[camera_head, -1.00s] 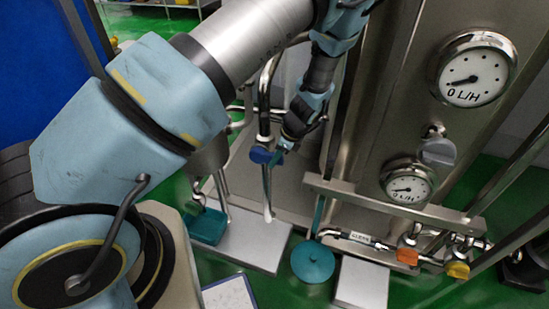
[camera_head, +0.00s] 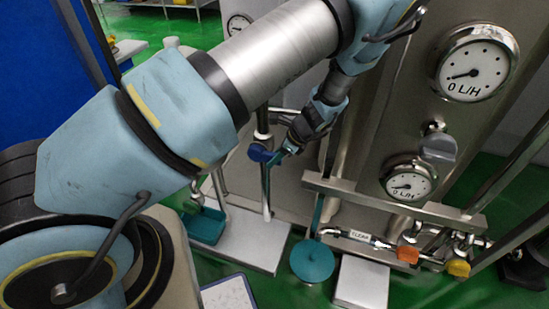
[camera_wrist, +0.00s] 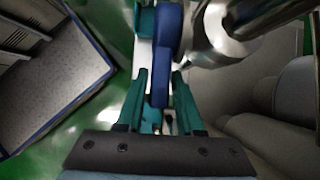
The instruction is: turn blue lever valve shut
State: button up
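The blue lever valve (camera_head: 260,153) sits on a vertical steel pipe left of the steel tank in the head view. My gripper (camera_head: 287,150) is at its right side, with the teal fingertips at the lever. In the wrist view, the blue lever (camera_wrist: 165,55) points down between the two teal fingers of my gripper (camera_wrist: 160,85). The fingers stand on either side of it, with what looks like a narrow gap, so they appear open around it. Contact is hard to judge.
The steel pipe (camera_head: 265,185) runs below the valve. A teal round part (camera_head: 312,262), an orange valve handle (camera_head: 407,254) and a yellow one (camera_head: 458,268) lie lower right. Two gauges (camera_head: 476,64) (camera_head: 408,182) are on the tank at right. A blue-edged board (camera_head: 228,293) is at the bottom.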

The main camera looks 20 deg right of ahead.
jog(key=shift+o, duration=1.2)
jog(key=b+v, duration=0.1)
jog(key=v, duration=1)
jog(key=shift+f, duration=0.1)
